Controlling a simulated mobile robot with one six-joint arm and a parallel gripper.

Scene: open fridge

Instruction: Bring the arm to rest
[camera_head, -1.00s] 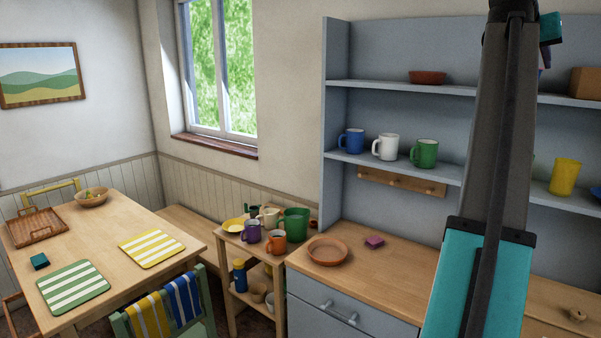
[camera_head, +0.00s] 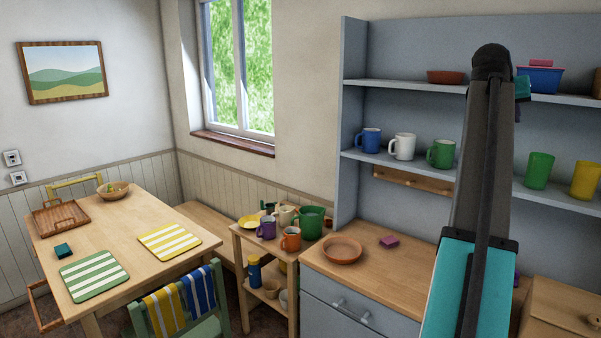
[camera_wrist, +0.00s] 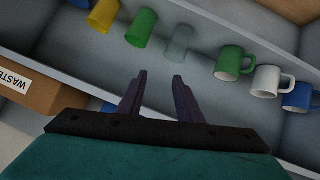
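My arm (camera_head: 484,190) rises at the right of the head view, in front of the blue-grey shelf unit. My gripper (camera_wrist: 159,80) shows in the wrist view with its two dark fingers apart and nothing between them. Beyond the fingers is a shelf with cups, seen upside down. A clear glass (camera_wrist: 180,43) stands beyond the fingertips, apart from them as far as I can tell. The fingers are not clear in the head view, where the arm hides them.
The shelf unit (camera_head: 353,100) holds a blue mug (camera_head: 369,140), white mug (camera_head: 403,146), green mug (camera_head: 441,154), green cup (camera_head: 539,170) and yellow cup (camera_head: 586,180). A box marked "WASTE" (camera_wrist: 40,92) is near my gripper. The dining table (camera_head: 130,222) stands left.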

